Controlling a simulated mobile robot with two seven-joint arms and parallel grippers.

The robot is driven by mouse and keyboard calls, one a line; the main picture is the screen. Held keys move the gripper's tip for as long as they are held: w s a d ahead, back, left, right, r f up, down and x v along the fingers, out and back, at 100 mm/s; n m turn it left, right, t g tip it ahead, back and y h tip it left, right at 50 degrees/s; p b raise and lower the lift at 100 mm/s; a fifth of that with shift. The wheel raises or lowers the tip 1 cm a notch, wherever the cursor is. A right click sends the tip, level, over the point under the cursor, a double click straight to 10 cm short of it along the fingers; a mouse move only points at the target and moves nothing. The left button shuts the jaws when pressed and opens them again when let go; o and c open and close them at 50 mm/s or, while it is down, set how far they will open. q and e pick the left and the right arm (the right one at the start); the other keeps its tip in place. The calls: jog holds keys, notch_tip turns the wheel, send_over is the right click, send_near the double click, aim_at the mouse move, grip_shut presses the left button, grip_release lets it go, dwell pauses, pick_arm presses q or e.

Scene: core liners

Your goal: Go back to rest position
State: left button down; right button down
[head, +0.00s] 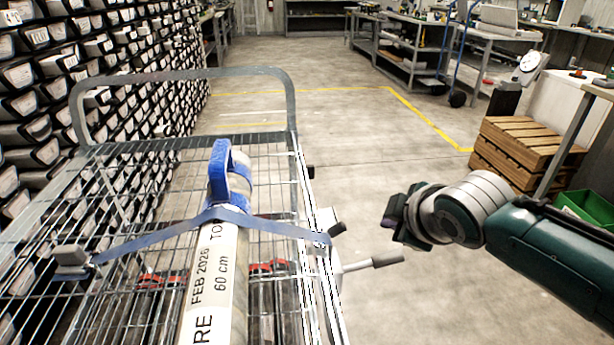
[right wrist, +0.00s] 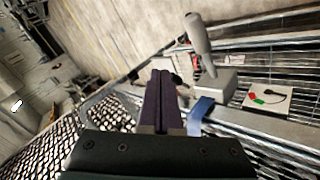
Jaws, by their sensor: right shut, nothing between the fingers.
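My right gripper (head: 392,215) is on the right in the head view, at the end of my dark green arm. It is in the air to the right of the wire cart, apart from it. In the right wrist view its purple fingers (right wrist: 161,103) are together with nothing between them. A labelled core liner tube (head: 216,280) with a blue handle (head: 219,172) lies on the wire cart (head: 110,160). A blue-grey strap (head: 150,232) crosses over the tube. My left gripper is not in view.
A grey lever handle (head: 372,263) sticks out from the cart's right side, below my right gripper. Wooden crates (head: 524,142) and a green bin (head: 588,208) stand at the right. Racks of core boxes (head: 60,85) line the left. The middle floor is clear.

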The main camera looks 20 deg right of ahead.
jog(key=shift+s, duration=0.1)
jog(key=s+a+r+m+g+y+p, duration=0.1)
jog(key=s+a+r+m+g+p, duration=0.35)
jog(key=s+r, duration=0.7)
jog(key=s+a+r+m+g+y+p, duration=0.1)
jog(key=s+a+r+m+p, duration=0.2)
jog(key=s+a+r+p, duration=0.8)
jog(key=s+d+r+p, duration=0.1)
jog(key=d+r+p, duration=0.1)
jog(key=r+p, duration=1.4)
jog(key=s+d+r+p, duration=0.2)
jog(key=d+r+p, duration=0.1)
jog(key=r+p, duration=1.4)
jog(key=shift+s+d, duration=0.25)
jog(key=shift+s, duration=0.05)
jog(key=shift+f, duration=0.15)
